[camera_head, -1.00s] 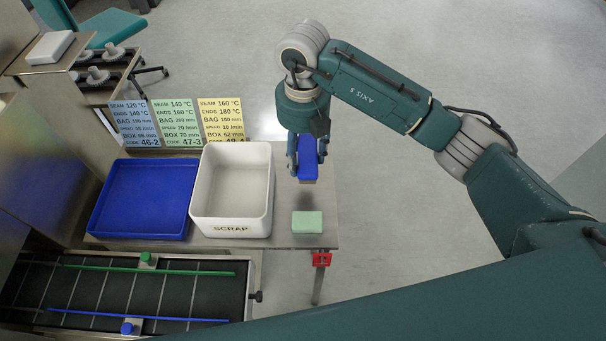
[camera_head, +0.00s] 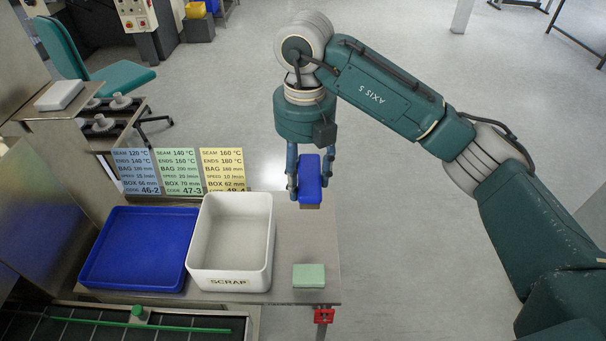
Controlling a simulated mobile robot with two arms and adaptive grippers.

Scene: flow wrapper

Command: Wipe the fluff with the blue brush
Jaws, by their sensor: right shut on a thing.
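My right gripper (camera_head: 310,190) is shut on the blue brush (camera_head: 309,172), one finger on each side of it. The brush has a blue body and a brownish lower end. It is held above the back right part of the steel table (camera_head: 285,244), apart from the green block (camera_head: 309,276). I cannot make out any fluff in this view. My left gripper is not in view.
A white SCRAP bin (camera_head: 231,277) and a blue tray (camera_head: 92,276) stand left of the brush. Coloured setting cards (camera_head: 178,171) stand behind them. A conveyor (camera_head: 110,331) runs along the front. The table between brush and green block is clear.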

